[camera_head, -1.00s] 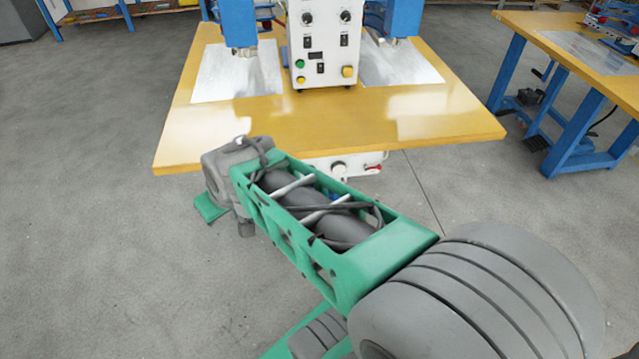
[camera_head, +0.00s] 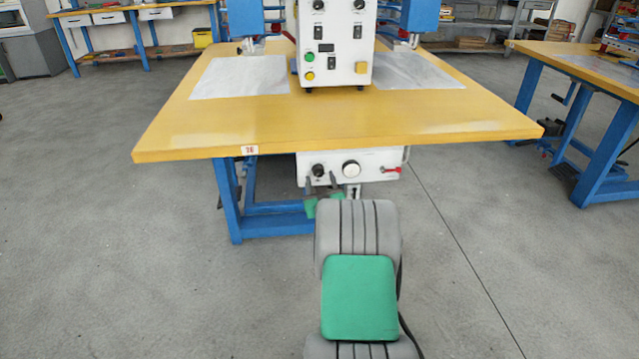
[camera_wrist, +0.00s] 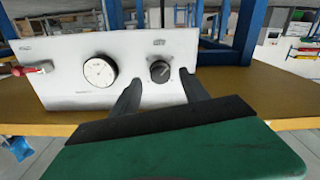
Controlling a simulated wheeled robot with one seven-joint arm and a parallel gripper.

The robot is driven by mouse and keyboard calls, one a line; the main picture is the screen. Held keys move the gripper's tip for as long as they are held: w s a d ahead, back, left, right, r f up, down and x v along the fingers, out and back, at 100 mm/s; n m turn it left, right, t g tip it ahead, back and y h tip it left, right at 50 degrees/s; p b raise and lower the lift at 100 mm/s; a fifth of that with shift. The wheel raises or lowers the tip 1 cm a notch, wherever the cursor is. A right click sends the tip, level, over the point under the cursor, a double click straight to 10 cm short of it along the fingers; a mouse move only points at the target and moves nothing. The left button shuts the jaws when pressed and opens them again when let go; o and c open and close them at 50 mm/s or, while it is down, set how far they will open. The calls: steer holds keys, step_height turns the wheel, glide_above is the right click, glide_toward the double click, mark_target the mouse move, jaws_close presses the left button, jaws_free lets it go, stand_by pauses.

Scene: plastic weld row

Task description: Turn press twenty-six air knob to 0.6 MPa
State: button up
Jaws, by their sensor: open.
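A white panel (camera_head: 375,160) is mounted under the front edge of the yellow table (camera_head: 350,125), which carries a "26" tag (camera_head: 250,150). The panel has a black air knob (camera_head: 318,170) at left, a round white gauge (camera_head: 351,169) beside it and a red lever (camera_head: 390,170) at right. In the wrist view, which is turned over, the knob (camera_wrist: 159,71) shows a light pointer mark. The gauge (camera_wrist: 99,71) is left of it; its reading is too small to tell. My gripper (camera_wrist: 163,90) is open and empty, its fingers flanking the knob's line, apparently short of it.
A white control box (camera_head: 335,45) with buttons and knobs stands on the table. Blue table legs (camera_head: 229,200) are left of the panel. Another yellow table (camera_head: 585,65) stands at right. The grey floor in front is free.

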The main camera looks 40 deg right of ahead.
steer(key=shift+x, duration=0.95)
steer(key=shift+c, duration=0.2)
jaws_close()
